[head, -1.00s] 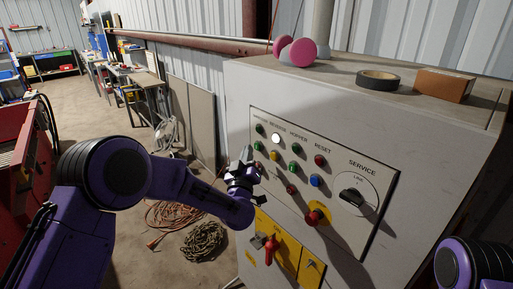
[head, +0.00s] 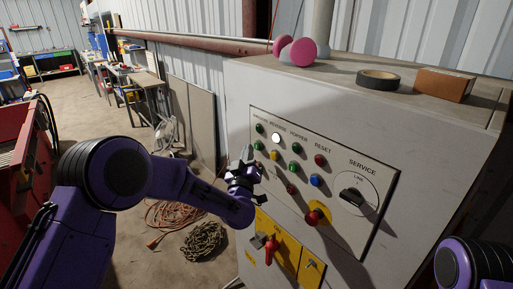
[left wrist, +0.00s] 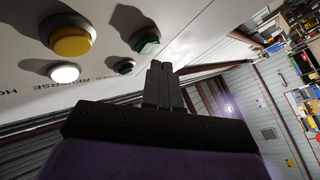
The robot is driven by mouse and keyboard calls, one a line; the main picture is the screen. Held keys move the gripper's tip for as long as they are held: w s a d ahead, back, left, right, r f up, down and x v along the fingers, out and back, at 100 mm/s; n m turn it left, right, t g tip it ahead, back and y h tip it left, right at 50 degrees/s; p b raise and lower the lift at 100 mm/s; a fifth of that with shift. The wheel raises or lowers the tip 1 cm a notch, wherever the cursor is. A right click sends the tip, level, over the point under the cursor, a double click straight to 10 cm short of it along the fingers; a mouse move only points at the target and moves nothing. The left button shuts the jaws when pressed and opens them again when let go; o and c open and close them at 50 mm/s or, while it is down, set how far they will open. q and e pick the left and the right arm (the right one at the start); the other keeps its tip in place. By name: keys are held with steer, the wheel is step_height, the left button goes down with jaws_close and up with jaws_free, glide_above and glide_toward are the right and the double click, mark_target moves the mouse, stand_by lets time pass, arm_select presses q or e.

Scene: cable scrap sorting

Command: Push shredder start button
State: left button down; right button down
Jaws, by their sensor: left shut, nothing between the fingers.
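The grey shredder cabinet has a sloping control panel (head: 382,185). The green button (head: 257,145) in the leftmost column sits below a small green lamp (head: 260,128). In the left wrist view, the green button (left wrist: 146,41) stands out from the panel near the fingertips, with the green lamp (left wrist: 123,67) beside it. My left gripper (head: 247,155) is shut and empty, just left of this button. In the left wrist view its fingertips (left wrist: 157,67) appear close to the button; contact cannot be told. My right gripper is out of view.
A yellow button (head: 274,155) and lit white lamp (head: 276,137) are close by on the right. A red knob (head: 316,217), rotary service switch (head: 351,197) and red-handled switch (head: 271,248) are lower. Tape (head: 378,79) and a box (head: 444,84) lie on top.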

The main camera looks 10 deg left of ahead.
arm_select(q)
steer(key=shift+w+d, duration=0.25)
steer(key=shift+w+d+b, duration=0.25)
steer(key=shift+w+b, duration=0.1)
stand_by(0.7)
stand_by(0.4)
steer(key=shift+s+a, duration=0.5)
steer(key=shift+s, duration=0.15)
steer(key=s+a, duration=0.1)
steer(key=s, duration=0.1)
steer(key=s+a, duration=0.2)
stand_by(0.7)
